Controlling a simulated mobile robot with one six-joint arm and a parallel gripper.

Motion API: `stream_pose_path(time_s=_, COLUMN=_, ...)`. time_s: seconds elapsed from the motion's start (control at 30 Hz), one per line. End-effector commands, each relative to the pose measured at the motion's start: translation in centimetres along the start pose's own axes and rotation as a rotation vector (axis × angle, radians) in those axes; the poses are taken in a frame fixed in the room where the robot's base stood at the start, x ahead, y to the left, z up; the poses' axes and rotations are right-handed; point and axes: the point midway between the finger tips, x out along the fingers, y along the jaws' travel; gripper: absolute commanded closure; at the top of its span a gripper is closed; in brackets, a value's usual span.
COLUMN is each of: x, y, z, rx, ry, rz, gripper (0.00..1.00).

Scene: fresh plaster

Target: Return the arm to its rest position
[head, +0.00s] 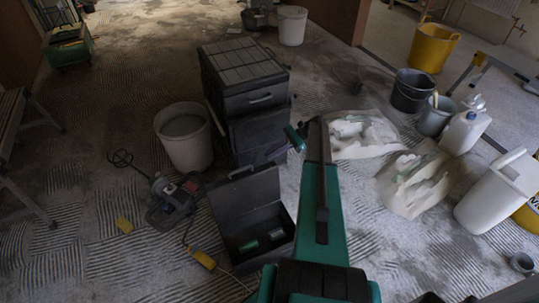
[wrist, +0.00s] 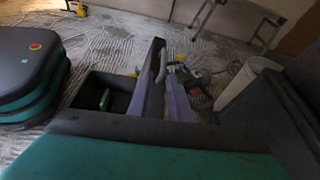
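My arm reaches up the middle of the head view, green and dark. My gripper (head: 277,151) is at its far end, bent to the left, in front of the dark stacked tool boxes and above the open box. In the wrist view the long purple-grey fingers of my gripper (wrist: 163,62) point away over the floor. They look close together, and the gap between them is not clear. I see nothing clearly held. The arm hides part of the floor behind it.
The dark box stack (head: 246,85) stands close to my gripper. An open toolbox (head: 218,237) lies below, with a power tool (head: 172,197) and a white bucket (head: 184,138) to its left. Plaster bags (head: 415,182) and a white jerrycan (head: 497,192) stand right of my arm.

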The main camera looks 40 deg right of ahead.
Motion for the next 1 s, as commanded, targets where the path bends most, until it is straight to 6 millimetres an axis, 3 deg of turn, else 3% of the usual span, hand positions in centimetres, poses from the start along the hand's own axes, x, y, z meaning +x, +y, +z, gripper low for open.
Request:
stream_pose_path(time_s=0.37, x=0.1, y=0.0, z=0.0, rx=0.0, ry=0.0, rz=0.0, gripper=0.82)
stream_pose_path(time_s=0.53, x=1.6, y=0.6, z=0.1, rx=-0.01, ry=0.014, rz=0.018, gripper=0.82)
stream_pose_path(time_s=0.77, x=8.1, y=3.3, z=0.2, rx=-0.063, ry=0.077, rz=0.103, gripper=0.82)
stream_pose_path(time_s=1.0, x=16.5, y=8.2, z=0.1, rx=-0.164, ry=0.172, rz=0.242, gripper=0.82)
